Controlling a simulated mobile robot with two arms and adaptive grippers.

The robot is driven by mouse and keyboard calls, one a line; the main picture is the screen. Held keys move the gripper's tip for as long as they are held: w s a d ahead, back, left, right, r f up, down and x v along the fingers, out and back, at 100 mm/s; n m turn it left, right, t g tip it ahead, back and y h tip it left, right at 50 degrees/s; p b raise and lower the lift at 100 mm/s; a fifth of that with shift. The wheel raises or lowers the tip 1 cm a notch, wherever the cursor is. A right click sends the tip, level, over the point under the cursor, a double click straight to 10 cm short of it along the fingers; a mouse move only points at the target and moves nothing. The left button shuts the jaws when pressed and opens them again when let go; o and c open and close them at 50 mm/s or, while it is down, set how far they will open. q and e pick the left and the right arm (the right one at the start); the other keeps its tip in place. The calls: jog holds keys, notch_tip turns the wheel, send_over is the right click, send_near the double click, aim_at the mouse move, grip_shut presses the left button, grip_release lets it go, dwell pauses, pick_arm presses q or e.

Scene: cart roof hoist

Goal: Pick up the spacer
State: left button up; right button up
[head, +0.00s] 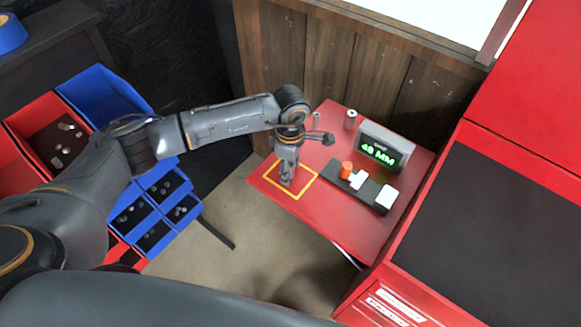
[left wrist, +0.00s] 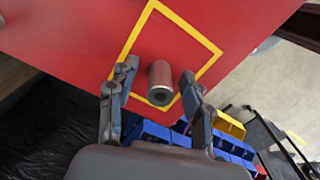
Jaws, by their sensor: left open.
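A grey metal spacer (left wrist: 160,82), a short cylinder with a dark hole in its end, stands inside the yellow square outline (left wrist: 213,62) on the red table in the left wrist view. My left gripper (left wrist: 153,85) is open, with one finger on each side of the spacer and gaps between them. In the head view my left gripper (head: 286,180) points down over the yellow square (head: 268,181) and hides the spacer. My right gripper is not in view.
On the red table (head: 330,222) a dark tray holds an orange cylinder (head: 346,170) and white blocks (head: 385,196). A display (head: 384,147) with green MM digits and a grey cylinder (head: 351,120) stand behind. Blue bins (head: 160,187) are left; a red cabinet (head: 480,215) is right.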

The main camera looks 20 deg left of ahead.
pick_arm(q)
grip_shut()
